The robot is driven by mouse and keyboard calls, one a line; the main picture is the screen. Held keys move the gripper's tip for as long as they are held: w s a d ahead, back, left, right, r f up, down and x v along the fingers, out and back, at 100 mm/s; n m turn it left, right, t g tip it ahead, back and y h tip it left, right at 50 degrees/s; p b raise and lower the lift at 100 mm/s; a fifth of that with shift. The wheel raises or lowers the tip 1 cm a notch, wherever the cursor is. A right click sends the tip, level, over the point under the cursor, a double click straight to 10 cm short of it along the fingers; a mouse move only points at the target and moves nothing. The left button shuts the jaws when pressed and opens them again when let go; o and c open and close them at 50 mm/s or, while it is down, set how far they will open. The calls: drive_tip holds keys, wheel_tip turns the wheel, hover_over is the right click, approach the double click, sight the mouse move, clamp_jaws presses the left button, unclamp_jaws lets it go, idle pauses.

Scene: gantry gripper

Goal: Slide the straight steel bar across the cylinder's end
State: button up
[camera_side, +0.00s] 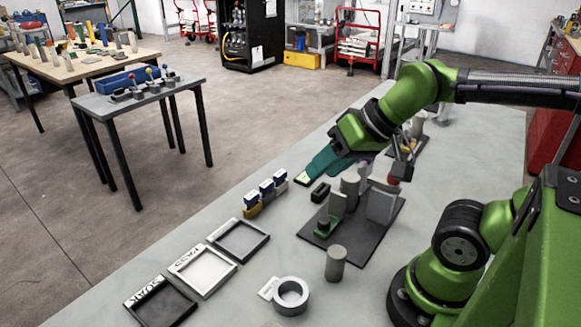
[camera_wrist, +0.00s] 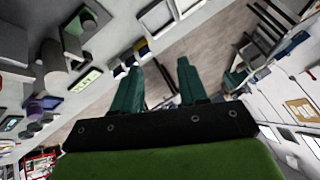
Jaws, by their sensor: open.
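My gripper (camera_side: 318,166) hangs above the bench, left of and above the dark base plate. Its two teal fingers stand apart in the wrist view (camera_wrist: 160,68), with nothing seen between them. A grey cylinder (camera_side: 350,187) stands upright on the dark plate (camera_side: 362,243), beside a grey upright block (camera_side: 381,206) and a green fixture (camera_side: 335,208). Another grey cylinder (camera_side: 335,264) stands at the plate's front edge. I cannot pick out the straight steel bar for certain in either view.
A small dark block (camera_side: 320,192) lies left of the plate. Several blue-and-white blocks (camera_side: 266,187) stand farther left. Labelled trays (camera_side: 203,270) and a grey ring (camera_side: 291,295) lie towards the front. Bare bench (camera_side: 240,293) shows between trays and ring.

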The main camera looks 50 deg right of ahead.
drive_tip(key=o, duration=0.3)
drive_tip(key=shift+f, duration=0.2)
drive_tip(key=w+d+f+n+g+h, duration=0.1)
drive_tip(key=d+f+n+g+h, duration=0.3)
drive_tip(key=f+n+g+h, duration=0.35)
drive_tip(key=w+d+f+n+g+h, duration=0.2)
drive_tip(key=d+f+n+g+h, duration=0.2)
drive_tip(key=n+g+h, duration=0.5)
drive_tip(key=shift+m+g+h, duration=0.25)
drive_tip(key=shift+m+g, duration=0.1)
drive_tip(key=shift+m, duration=0.3)
drive_tip(key=x, duration=1.6)
drive_tip(key=shift+s+f, duration=0.1)
drive_tip(key=shift+s, duration=0.15)
clamp_jaws()
